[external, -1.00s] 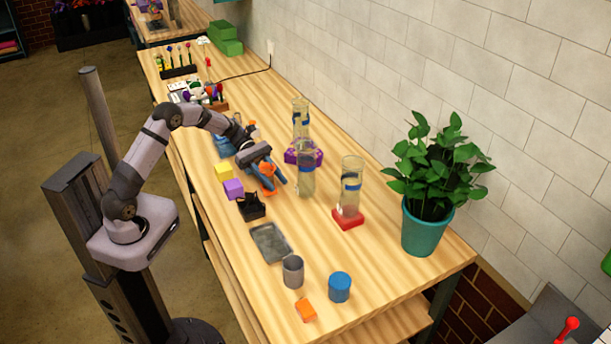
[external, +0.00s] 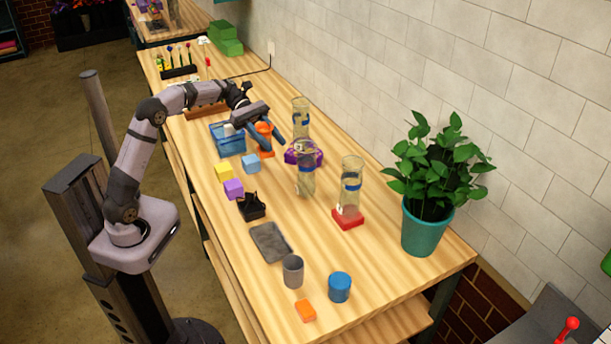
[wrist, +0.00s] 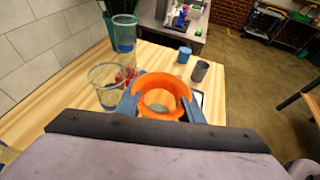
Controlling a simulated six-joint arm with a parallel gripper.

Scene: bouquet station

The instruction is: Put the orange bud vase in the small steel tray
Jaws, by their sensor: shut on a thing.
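The orange bud vase (external: 264,128) is held upright between the blue fingers of my gripper (external: 273,143). In the wrist view, the vase's open orange rim (wrist: 160,84) sits between the two fingers (wrist: 160,104), with one finger on each side. My gripper is shut on it, and the vase looks raised above the table. The small steel tray (external: 270,242) lies flat and empty on the table, nearer the camera, well apart from the vase. In the wrist view, only a bit of the tray shows beside the right finger.
Clear glass cylinders (external: 348,187) stand right of the arm, one on a red base (external: 347,218). A black caddy (external: 251,207), a grey cup (external: 292,271) and a blue cup (external: 339,287) are around the tray. A blue basket (external: 228,139) and blue cube (external: 251,163) stand near my gripper.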

